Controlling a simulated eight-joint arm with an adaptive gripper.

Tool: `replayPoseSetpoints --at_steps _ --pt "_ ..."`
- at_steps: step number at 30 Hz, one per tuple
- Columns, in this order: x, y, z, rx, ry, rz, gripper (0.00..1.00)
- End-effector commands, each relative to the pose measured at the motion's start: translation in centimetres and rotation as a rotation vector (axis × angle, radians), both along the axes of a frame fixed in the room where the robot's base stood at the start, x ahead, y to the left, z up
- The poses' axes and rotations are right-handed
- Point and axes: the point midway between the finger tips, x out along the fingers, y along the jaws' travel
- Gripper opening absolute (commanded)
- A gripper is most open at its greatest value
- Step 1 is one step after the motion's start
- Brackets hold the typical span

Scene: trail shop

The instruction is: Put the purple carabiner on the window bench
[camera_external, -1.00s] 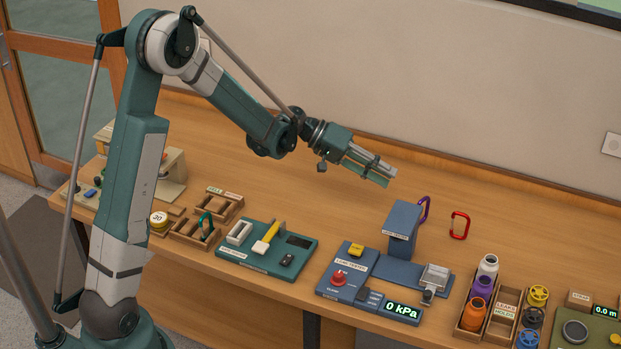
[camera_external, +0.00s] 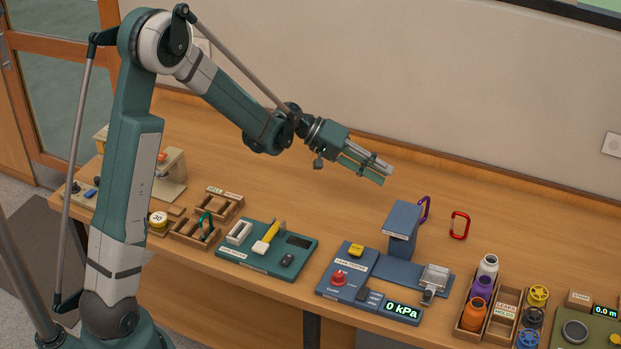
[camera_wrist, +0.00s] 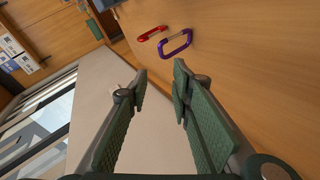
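I cannot tell which surface is the window bench.
The blue leak tester (camera_external: 402,230) stands close in front of the purple carabiner. A bottle crate (camera_external: 461,327) is at the right.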

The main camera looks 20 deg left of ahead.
Motion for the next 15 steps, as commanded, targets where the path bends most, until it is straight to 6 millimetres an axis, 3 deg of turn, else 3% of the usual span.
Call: replayPoseSetpoints --at_steps 15 --pt "-4.5 5.7 4.3 0.17 -0.01 0.102 0.23"
